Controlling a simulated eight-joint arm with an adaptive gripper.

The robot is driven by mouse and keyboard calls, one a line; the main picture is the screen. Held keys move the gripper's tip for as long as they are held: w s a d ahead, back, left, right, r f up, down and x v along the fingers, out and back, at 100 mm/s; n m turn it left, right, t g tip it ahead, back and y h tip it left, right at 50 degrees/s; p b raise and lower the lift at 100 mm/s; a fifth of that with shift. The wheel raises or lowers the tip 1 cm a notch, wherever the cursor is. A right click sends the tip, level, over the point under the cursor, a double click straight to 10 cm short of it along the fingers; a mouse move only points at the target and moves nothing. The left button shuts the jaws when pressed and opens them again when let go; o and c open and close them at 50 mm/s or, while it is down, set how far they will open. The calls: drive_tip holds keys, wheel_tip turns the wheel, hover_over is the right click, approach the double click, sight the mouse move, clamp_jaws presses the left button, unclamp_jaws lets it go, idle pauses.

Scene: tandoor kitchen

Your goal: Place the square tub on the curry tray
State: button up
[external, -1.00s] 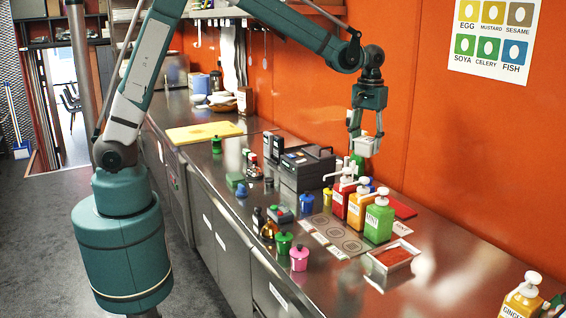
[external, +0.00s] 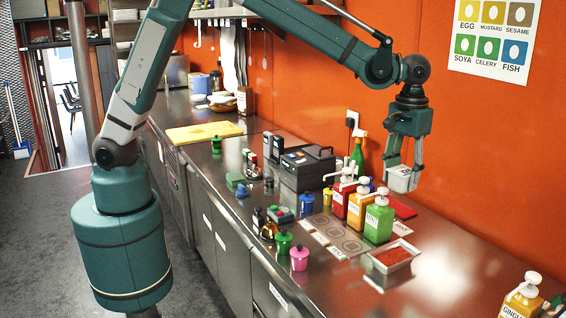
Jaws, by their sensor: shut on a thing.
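A small white square tub (external: 401,179) is between the fingers of my gripper (external: 403,172). My gripper is shut on it and holds it in the air, above and behind the green pump bottle. A white rectangular tray with a red-orange inside, which may be the curry tray (external: 408,259), sits on the steel counter in front of and to the right of the green bottle. The tub is clear of the tray, higher and farther back. The tub's contents are too small to tell.
Red (external: 343,196), orange (external: 358,208) and green (external: 379,220) pump bottles stand in a row beside the tray. A ginger bottle (external: 522,299) stands at the lower right.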

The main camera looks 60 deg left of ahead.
sight(407, 175)
drive_tip(key=d, duration=0.1)
drive_tip(key=s+d, duration=0.1)
drive_tip(key=shift+s+d, duration=0.25)
drive_tip(key=shift+d, duration=0.15)
wheel_tip(407, 175, down, 11)
drive_tip(key=shift+f, duration=0.1)
drive_tip(key=shift+f, duration=3.05)
drive_tip(key=shift+f, duration=0.1)
drive_tip(key=shift+f+p, duration=0.4)
drive_tip(key=shift+f, duration=1.35)
drive_tip(key=shift+f, duration=0.2)
